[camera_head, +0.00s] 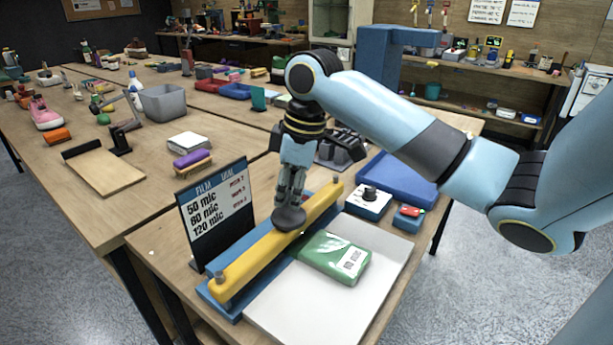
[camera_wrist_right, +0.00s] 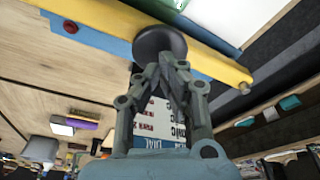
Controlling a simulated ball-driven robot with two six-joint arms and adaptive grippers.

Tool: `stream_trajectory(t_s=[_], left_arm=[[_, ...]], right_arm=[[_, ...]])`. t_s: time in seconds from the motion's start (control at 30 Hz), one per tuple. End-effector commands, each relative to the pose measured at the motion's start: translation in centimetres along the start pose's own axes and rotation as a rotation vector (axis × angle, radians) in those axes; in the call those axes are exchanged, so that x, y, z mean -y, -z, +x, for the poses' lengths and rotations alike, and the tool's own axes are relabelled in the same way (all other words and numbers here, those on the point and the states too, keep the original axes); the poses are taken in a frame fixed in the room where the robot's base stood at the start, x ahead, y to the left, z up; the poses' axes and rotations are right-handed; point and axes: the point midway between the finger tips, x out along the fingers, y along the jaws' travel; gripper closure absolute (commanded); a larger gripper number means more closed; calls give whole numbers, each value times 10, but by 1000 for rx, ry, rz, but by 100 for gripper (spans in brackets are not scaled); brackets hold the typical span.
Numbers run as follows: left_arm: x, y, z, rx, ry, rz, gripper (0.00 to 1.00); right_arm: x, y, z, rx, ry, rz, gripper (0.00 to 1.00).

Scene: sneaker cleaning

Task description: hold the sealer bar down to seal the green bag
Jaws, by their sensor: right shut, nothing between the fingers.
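The yellow sealer bar (camera_head: 255,258) lies across the blue sealer base (camera_head: 213,296) and carries a dark round knob (camera_head: 289,218). The green bag (camera_head: 333,257), with a white label, lies flat just right of the bar; its edge toward the bar is close to it, and I cannot tell how far it reaches under. My right gripper (camera_head: 288,202) points down with its fingers shut and empty, its tips at the top of the knob. In the right wrist view the fingertips (camera_wrist_right: 172,60) meet the dark knob (camera_wrist_right: 160,42) on the yellow bar (camera_wrist_right: 220,65). My left gripper is not in view.
A film and dial chart (camera_head: 217,215) stands left of the bar. A white plate (camera_head: 385,262) lies under the bag. A white box with a dial (camera_head: 368,203), a small blue box with a red switch (camera_head: 408,219) and a blue tray (camera_head: 400,177) stand behind.

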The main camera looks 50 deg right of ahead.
Motion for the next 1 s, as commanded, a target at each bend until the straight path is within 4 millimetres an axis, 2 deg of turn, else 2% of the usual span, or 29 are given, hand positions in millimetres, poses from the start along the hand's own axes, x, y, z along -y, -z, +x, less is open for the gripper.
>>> stream_trajectory(t_s=[0.57, 1.0], left_arm=[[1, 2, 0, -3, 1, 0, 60], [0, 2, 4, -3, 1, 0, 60]], right_arm=[[0, 0, 0, 0, 0, 0, 100], [0, -2, 11, 0, 1, 0, 100]])
